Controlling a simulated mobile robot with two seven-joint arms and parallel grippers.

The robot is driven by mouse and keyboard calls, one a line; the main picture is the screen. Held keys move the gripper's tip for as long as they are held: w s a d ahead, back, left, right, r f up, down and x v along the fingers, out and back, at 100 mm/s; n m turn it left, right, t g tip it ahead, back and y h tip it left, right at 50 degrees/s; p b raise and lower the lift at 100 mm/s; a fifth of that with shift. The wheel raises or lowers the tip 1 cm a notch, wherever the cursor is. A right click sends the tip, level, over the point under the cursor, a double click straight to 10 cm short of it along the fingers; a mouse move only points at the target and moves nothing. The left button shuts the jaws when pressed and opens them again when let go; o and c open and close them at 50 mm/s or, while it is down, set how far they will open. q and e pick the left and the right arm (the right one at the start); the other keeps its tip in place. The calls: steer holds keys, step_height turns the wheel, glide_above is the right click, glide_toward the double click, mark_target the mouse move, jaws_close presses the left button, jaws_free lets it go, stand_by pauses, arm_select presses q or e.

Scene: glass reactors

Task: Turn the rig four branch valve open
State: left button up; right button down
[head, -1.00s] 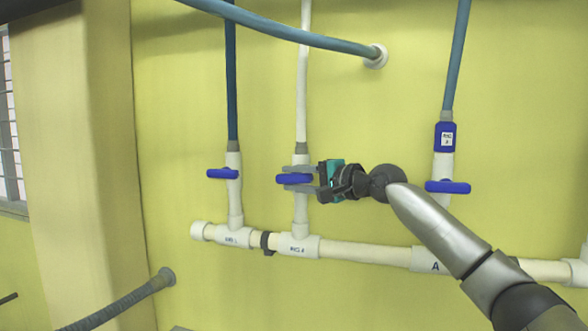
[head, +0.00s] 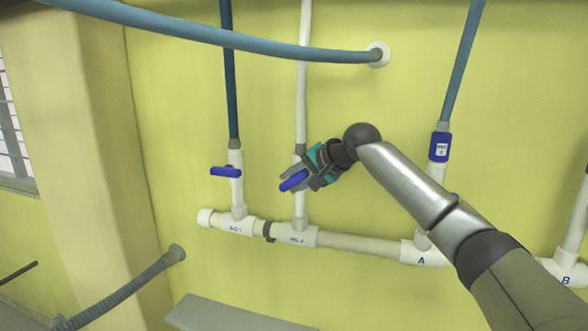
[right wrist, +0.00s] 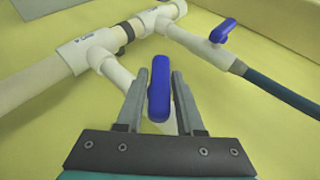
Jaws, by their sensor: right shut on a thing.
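The rig four branch valve has a blue handle (head: 293,181) on a white vertical pipe above a tee labelled with a 4 (head: 297,236). My right gripper (head: 298,178) is shut on this handle, which is tilted in the head view, its left end lower. In the right wrist view the blue handle (right wrist: 159,92) stands between the two grey fingers of my right gripper (right wrist: 161,100). The valve body is mostly hidden behind the gripper. My left gripper is not in view.
Another blue valve handle (head: 225,171) is on the branch to the left. A blue hose (head: 230,45) crosses above. A white header pipe (head: 355,244) runs below, with a tee marked A (head: 421,254). A grey corrugated hose (head: 120,292) is at lower left.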

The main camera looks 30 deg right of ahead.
steer(key=g+h, duration=0.1)
steer(key=n+g+h, duration=0.1)
steer(key=g, duration=0.1)
steer(key=shift+w+a+r+g, duration=0.1)
steer(key=shift+a+g, duration=0.05)
steer(key=shift+g, duration=0.15)
steer(key=g+h, duration=0.2)
steer(key=g, duration=0.1)
steer(key=shift+n+h, duration=0.4)
steer(key=shift+f, duration=0.2)
steer(key=c, duration=0.7)
jaws_free()
steer(key=shift+r, duration=0.15)
steer(key=shift+w+b+v, duration=0.2)
steer(key=shift+b+v, duration=1.45)
steer(key=shift+v, duration=5.9)
steer(key=shift+a, duration=0.15)
